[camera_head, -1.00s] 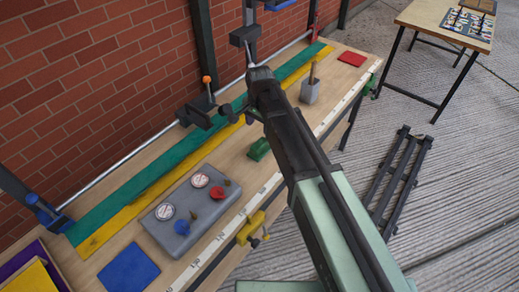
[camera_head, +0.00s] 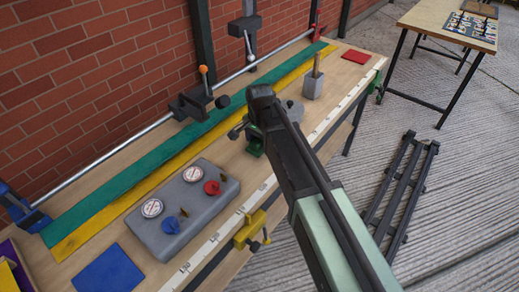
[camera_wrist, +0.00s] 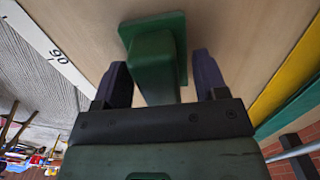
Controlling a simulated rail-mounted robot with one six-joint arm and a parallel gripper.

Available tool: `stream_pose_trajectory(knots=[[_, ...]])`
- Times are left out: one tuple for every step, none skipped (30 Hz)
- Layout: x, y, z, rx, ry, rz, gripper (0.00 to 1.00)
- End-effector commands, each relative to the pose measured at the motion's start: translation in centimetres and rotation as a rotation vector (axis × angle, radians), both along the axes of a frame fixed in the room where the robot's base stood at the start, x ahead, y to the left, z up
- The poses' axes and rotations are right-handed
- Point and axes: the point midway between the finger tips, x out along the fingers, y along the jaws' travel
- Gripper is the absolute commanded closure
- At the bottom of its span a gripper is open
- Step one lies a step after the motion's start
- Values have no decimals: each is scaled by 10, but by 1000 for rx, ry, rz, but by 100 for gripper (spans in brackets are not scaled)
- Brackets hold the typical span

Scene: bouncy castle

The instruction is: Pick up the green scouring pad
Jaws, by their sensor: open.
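The one green item near my gripper has a flat square base and a raised block on top, and I take it for the green scouring pad (camera_wrist: 153,57). In the wrist view it lies on the wooden bench top between the two dark fingers of my gripper (camera_wrist: 161,76). The fingers are open, one on each side of the raised block, with gaps visible. The near end of the block is hidden by the gripper body. In the head view the pad (camera_head: 254,148) is partly covered by my arm, and the fingers are not clearly visible.
A grey box (camera_head: 155,238) with dials and knobs lies left of the pad. A grey holder (camera_head: 313,86) with an upright stick stands behind to the right. A white measuring strip (camera_head: 330,113) runs along the front edge, with a yellow clamp (camera_head: 250,232). Yellow and green strips run behind.

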Motion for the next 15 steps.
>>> stream_pose_trajectory(knots=[[0, 0, 2, 0, 0, 0, 34], [0, 0, 2, 0, 0, 0, 34], [0, 0, 2, 0, 0, 0, 37], [0, 0, 2, 0, 0, 0, 42], [0, 0, 2, 0, 0, 0, 46], [0, 0, 2, 0, 0, 0, 52], [0, 0, 2, 0, 0, 0, 57], [0, 0, 2, 0, 0, 0, 62], [0, 0, 2, 0, 0, 0, 68], [0, 0, 2, 0, 0, 0, 72], [0, 0, 2, 0, 0, 0, 77], [0, 0, 2, 0, 0, 0, 83], [0, 0, 2, 0, 0, 0, 88], [0, 0, 2, 0, 0, 0, 92], [0, 0, 2, 0, 0, 0, 92]])
